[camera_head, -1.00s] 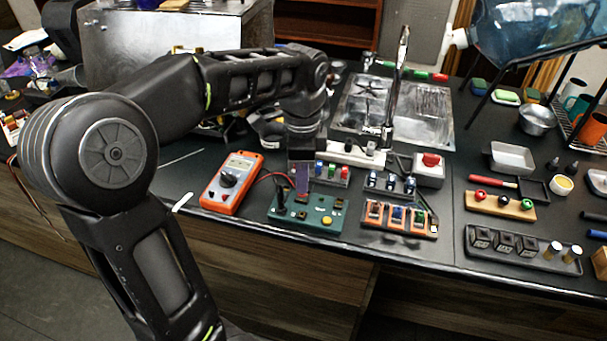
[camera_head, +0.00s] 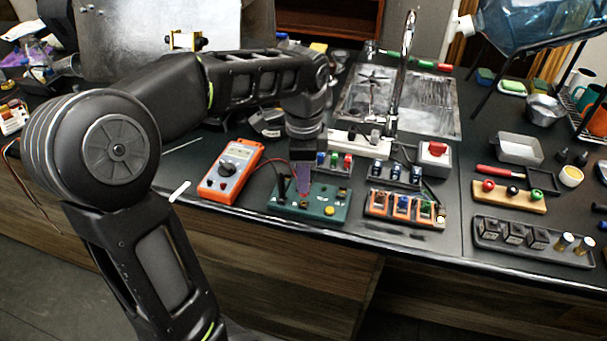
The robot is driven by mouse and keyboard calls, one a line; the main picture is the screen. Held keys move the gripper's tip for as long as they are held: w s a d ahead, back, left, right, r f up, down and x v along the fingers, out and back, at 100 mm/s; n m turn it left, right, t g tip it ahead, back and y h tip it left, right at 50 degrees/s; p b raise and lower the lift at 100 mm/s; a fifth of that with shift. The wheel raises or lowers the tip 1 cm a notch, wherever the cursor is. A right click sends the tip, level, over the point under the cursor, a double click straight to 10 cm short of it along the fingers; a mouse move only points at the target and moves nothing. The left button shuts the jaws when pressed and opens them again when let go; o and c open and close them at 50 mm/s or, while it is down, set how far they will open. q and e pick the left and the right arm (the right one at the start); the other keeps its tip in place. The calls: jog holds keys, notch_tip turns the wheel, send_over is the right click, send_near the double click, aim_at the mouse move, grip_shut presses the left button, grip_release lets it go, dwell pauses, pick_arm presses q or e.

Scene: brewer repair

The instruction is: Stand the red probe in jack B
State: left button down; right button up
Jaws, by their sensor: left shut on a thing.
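My left gripper (camera_head: 303,184) points down over the green jack board (camera_head: 338,204). It is shut on the red probe, which is mostly hidden by the gripper; a thin red lead runs from the meter to it. The fingertips look very close to the board's top; I cannot tell whether the probe tip is in a jack. A dark upright probe (camera_head: 282,188) stands on the board just left of the gripper. The orange multimeter (camera_head: 230,172) lies to the left of the board. The jack letters are too small to read. My right gripper is not in view.
Behind the board is a tray of coloured parts (camera_head: 335,170). To the right are an orange module row (camera_head: 401,206) and a red-button box (camera_head: 433,158). A sink with a tall tap (camera_head: 402,75) lies behind. The table's front edge is close to the board.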

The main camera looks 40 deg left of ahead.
pick_arm(q)
jog(key=shift+f+b, duration=0.3)
jog(key=shift+f, duration=0.4)
jog(key=shift+f, duration=0.8)
dwell(1.8)
jog(key=c, duration=1.3)
grip_release()
jog(key=shift+c, duration=0.2)
notch_tip(320, 180, up, 8)
jog(key=shift+f, duration=0.1)
